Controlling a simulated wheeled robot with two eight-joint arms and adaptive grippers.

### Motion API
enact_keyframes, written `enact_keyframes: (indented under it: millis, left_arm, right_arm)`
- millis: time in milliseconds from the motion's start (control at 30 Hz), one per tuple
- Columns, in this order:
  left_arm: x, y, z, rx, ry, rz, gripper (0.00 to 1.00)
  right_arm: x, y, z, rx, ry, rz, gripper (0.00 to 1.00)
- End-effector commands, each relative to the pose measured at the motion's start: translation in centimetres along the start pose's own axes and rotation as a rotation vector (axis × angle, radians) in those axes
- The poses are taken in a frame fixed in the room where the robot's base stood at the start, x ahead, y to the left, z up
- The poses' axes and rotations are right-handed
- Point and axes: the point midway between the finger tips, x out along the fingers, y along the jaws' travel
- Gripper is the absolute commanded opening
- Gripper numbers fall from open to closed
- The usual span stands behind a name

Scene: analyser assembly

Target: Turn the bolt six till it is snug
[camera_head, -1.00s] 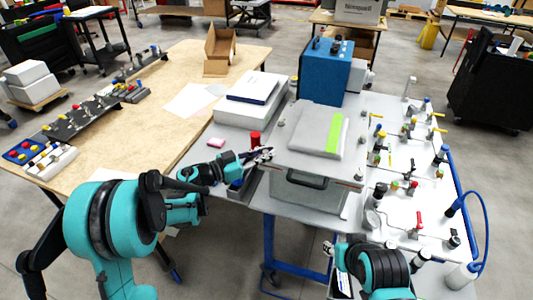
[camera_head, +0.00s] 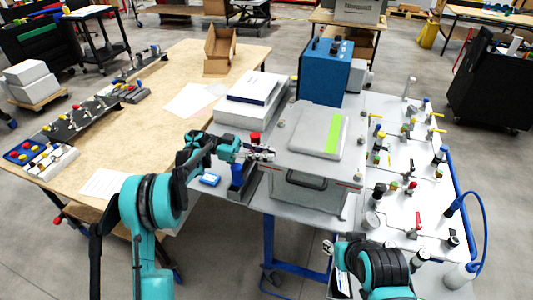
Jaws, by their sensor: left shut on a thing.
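The grey box unit (camera_head: 310,190) has a flat plate lid (camera_head: 292,165) with small bolts around its edge, such as one at the back left (camera_head: 281,114) and one at the right (camera_head: 362,113). My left gripper (camera_head: 268,153) is at the lid's front left corner, shut on a small bolt there. The jaws hide most of that bolt, and I cannot read which number it is. My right gripper (camera_head: 328,247) is low at the front, apart from the lid; its jaws are too small to judge.
A grey pad with a green strip (camera_head: 333,133) lies on the lid. A blue box device (camera_head: 325,72) stands behind it. A red-topped part (camera_head: 255,138) is close to my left gripper. White panels with valves (camera_head: 405,160) fill the right side.

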Motion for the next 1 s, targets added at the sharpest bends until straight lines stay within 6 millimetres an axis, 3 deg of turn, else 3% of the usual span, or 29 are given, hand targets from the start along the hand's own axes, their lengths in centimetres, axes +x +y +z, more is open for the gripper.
enact_keyframes:
  millis: [567, 600, 700, 1000]
  left_arm:
    - [0.05, -0.05, -0.15, 0.001, 0.003, 0.036, 0.0]
    - [0.05, -0.05, -0.15, 0.001, 0.003, 0.035, 0.17]
    - [0.06, -0.05, -0.13, 0.001, 0.002, 0.035, 0.38]
    - [0.04, -0.02, -0.19, 0.0, 0.001, 0.036, 0.38]
  right_arm:
    - [-0.08, 0.0, -0.06, 0.0, 0.0, 0.0, 0.38]
    - [-0.08, 0.0, -0.06, 0.0, 0.0, 0.0, 0.38]
    - [-0.08, 0.0, -0.06, 0.0, 0.0, 0.0, 0.38]
    - [-0.07, 0.0, -0.05, 0.0, 0.0, 0.0, 0.38]
